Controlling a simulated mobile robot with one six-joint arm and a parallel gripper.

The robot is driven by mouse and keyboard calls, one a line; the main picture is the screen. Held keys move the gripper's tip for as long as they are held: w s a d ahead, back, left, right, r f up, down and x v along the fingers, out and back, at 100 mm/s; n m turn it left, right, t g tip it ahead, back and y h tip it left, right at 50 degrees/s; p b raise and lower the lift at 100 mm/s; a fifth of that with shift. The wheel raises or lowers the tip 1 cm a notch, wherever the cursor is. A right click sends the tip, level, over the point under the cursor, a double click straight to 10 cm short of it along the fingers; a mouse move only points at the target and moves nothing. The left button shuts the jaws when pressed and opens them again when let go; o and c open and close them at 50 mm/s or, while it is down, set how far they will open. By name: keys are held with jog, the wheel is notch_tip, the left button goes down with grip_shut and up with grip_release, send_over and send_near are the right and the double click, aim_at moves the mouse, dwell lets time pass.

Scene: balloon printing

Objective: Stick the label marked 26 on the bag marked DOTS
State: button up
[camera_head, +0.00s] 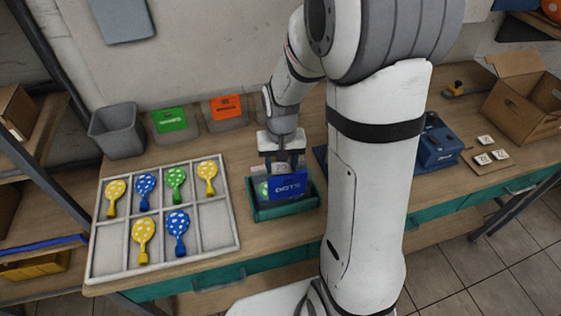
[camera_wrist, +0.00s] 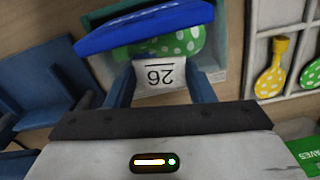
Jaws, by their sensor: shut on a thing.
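My gripper (camera_head: 284,166) is above the teal tray, fingers down. In the wrist view, my gripper (camera_wrist: 161,88) is shut on a small white label (camera_wrist: 158,75) marked 26, upside down in that view. The bag marked DOTS (camera_head: 288,187) stands in the teal tray (camera_head: 285,212), its blue header facing the head camera. In the wrist view, the bag's blue header (camera_wrist: 145,26) is seen edge-on above a green dotted balloon. The label is close against the bag's clear part; I cannot tell whether they touch.
A white compartment tray (camera_head: 215,243) with dotted balloons lies on the left. Behind it are a grey bin (camera_head: 117,130) and bags with green (camera_head: 170,120) and orange (camera_head: 226,107) headers. On the right are a blue device (camera_head: 436,148), more labels (camera_head: 484,158) and a cardboard box (camera_head: 522,98).

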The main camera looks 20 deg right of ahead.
jog(key=shift+f, duration=0.25)
jog(key=o, duration=1)
notch_tip(320, 180, up, 8)
jog(key=p, duration=0.5)
jog(key=shift+r+p, duration=0.1)
jog(key=shift+p, duration=0.3)
jog(key=shift+c, duration=0.2)
